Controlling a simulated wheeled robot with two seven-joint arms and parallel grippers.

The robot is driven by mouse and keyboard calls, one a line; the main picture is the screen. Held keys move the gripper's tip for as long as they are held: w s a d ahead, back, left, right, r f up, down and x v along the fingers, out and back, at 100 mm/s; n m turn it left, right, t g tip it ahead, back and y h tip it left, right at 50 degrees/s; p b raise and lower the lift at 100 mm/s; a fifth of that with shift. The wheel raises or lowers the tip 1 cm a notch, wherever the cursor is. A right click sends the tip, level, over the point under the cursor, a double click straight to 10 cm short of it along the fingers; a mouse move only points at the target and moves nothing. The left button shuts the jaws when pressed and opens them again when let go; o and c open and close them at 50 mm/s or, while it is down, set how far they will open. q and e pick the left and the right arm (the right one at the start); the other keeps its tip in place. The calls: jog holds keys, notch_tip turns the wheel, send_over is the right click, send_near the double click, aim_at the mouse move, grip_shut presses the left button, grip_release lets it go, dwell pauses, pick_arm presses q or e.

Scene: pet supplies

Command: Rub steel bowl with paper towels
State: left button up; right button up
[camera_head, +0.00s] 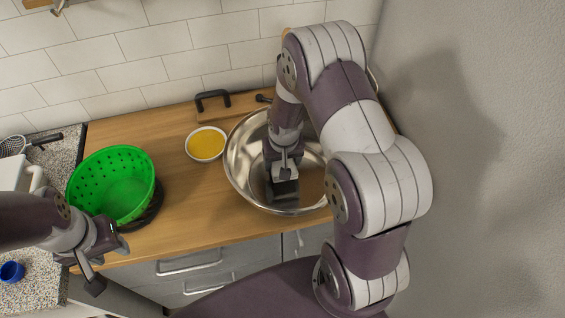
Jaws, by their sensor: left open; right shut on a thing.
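The steel bowl (240,165) is a wide, shiny bowl on the right part of the wooden counter. My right gripper (284,190) points down inside it, near the bowl's bottom. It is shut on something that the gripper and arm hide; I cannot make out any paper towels. My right arm covers part of the bowl's far and right rim. My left gripper (108,266) is open and empty at the counter's front edge, in front of the green colander and well apart from the steel bowl.
A green colander (112,183) stands at the left of the wooden counter (183,205). A small bowl of yellow contents (206,144) sits left of the steel bowl. A black handle (212,98) is near the tiled back wall. A blue cup (11,271) is at far left.

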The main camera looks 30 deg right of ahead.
jog(key=r, duration=0.1)
jog(key=r+p, duration=0.1)
jog(key=r, duration=0.1)
jog(key=shift+w+a+p, duration=0.1)
jog(key=shift+a+p, duration=0.15)
jog(key=shift+p, duration=0.15)
jog(key=shift+d+r+p, duration=0.1)
jog(key=shift+r+p, duration=0.55)
jog(key=shift+r, duration=0.2)
